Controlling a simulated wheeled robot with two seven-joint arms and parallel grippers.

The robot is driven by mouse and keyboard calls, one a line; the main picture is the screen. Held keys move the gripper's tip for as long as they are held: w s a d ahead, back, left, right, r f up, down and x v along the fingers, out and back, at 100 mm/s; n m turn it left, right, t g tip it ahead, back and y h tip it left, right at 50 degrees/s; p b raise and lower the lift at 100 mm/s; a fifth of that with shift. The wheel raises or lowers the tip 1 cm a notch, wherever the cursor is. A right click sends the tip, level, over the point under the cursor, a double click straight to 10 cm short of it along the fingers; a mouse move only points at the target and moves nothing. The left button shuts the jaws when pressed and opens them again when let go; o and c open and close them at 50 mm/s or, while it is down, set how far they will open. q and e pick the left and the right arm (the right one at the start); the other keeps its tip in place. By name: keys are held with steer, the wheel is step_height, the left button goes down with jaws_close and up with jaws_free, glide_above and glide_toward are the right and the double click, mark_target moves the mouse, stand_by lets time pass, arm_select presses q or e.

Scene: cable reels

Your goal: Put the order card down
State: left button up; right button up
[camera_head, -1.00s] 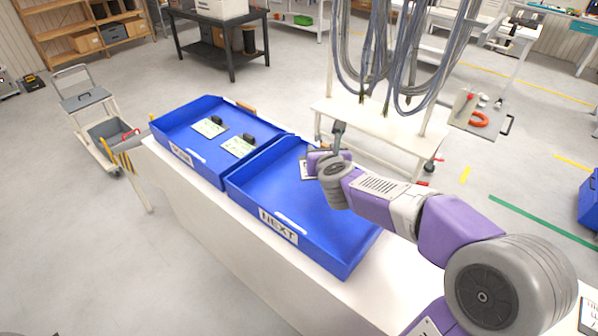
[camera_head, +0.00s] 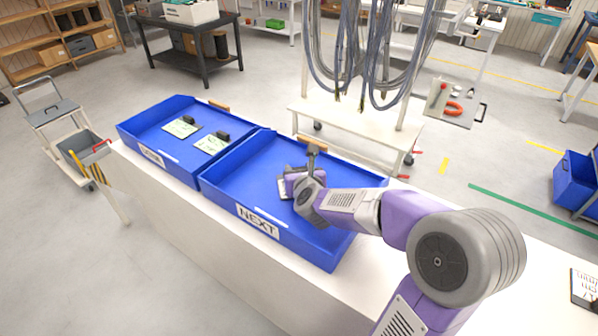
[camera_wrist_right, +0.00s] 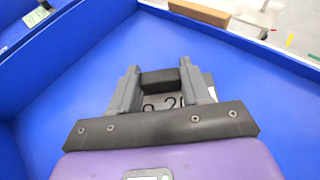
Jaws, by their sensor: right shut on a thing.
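My right gripper (camera_wrist_right: 158,76) is shut on the black clip (camera_wrist_right: 160,84) of the order card (camera_wrist_right: 178,100), a pale card with dark digits mostly hidden by the fingers and gripper body. In the head view, the gripper (camera_head: 285,180) is inside the blue NEXT tray (camera_head: 235,178). A pale edge of the card (camera_head: 281,189) shows there beside the gripper. I cannot tell whether the card touches the tray floor. My left gripper is not in view.
A second blue tray (camera_head: 150,143) adjoins on the left and holds two cards with black clips (camera_head: 182,127) (camera_head: 212,143). Both trays stand on a white bench (camera_head: 190,215). The NEXT tray floor around the gripper is bare. A cart with hanging cables (camera_head: 350,120) stands behind.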

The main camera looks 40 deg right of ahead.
steer(key=shift+f, duration=0.1)
steer(key=o, duration=1.1)
steer(key=shift+s+a+r, duration=0.1)
steer(key=shift+s+r, duration=0.05)
steer(key=shift+r, duration=0.15)
steer(key=p+v, duration=0.1)
steer(key=v, duration=1)
steer(key=shift+s+a, duration=0.1)
steer(key=shift+s, duration=0.2)
steer(key=shift+r+p, duration=0.1)
steer(key=shift+p, duration=0.2)
